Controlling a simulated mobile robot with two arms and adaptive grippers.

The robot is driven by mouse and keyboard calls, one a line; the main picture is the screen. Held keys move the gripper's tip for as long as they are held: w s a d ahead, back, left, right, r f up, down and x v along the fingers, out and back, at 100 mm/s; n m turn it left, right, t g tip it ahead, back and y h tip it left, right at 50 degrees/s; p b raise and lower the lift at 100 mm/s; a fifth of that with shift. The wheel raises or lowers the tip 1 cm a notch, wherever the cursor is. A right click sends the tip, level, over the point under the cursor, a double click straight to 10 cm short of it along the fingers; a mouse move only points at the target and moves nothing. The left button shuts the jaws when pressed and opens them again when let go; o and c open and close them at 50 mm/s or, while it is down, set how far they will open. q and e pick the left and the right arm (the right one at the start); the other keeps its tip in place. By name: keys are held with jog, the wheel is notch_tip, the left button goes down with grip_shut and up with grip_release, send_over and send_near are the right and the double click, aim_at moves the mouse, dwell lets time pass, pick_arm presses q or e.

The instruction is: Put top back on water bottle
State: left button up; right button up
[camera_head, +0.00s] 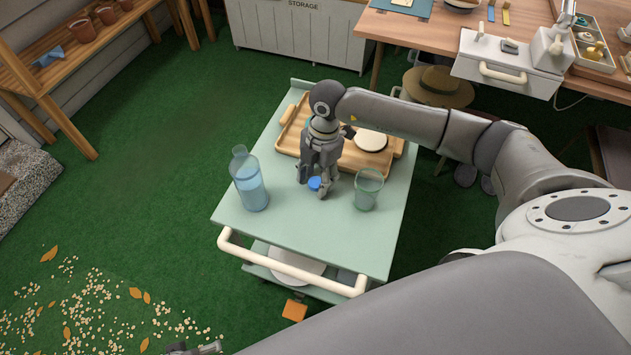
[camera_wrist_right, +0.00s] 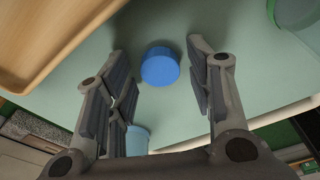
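The clear water bottle (camera_head: 252,185), with bluish water, stands upright and uncapped at the left of the green cart top (camera_head: 290,228). Its blue top (camera_head: 314,184) lies on the cart to the right of the bottle, and also shows in the wrist view (camera_wrist_right: 160,66). My right gripper (camera_head: 318,187) is pointing down over the top, open, with a finger on either side of it and gaps between. A bluish part of the bottle (camera_wrist_right: 138,139) shows behind the fingers in the wrist view. A small grey tip at the head view's bottom edge may be my left gripper (camera_head: 205,349).
A greenish glass (camera_head: 368,190) stands right of my right gripper. A wooden tray (camera_head: 288,138) with a pale round item (camera_head: 370,140) lies behind it. The cart has a cream front handle (camera_head: 290,266). Clear cart surface lies in front of the gripper.

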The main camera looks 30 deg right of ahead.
aim_at(315, 184)
jog(key=c, duration=0.4)
jog(key=shift+c, duration=0.2)
jog(key=shift+r, duration=0.1)
jog(key=shift+r, duration=0.55)
jog(key=shift+s+r+p, duration=0.2)
jog(key=shift+r+p, duration=0.2)
jog(key=shift+r, duration=0.85)
pick_arm(q)
jog(key=s+f+p, duration=0.1)
jog(key=s+f, duration=0.2)
jog(key=f, duration=0.4)
jog(key=shift+s+a+f+p, duration=0.25)
jog(key=shift+s+p, duration=0.05)
pick_arm(e)
jog(key=s+r, duration=0.9)
jog(key=s, duration=0.4)
jog(key=shift+s, duration=0.3)
pick_arm(q)
jog(key=shift+c, duration=0.3)
pick_arm(e)
jog(key=shift+r, duration=0.1)
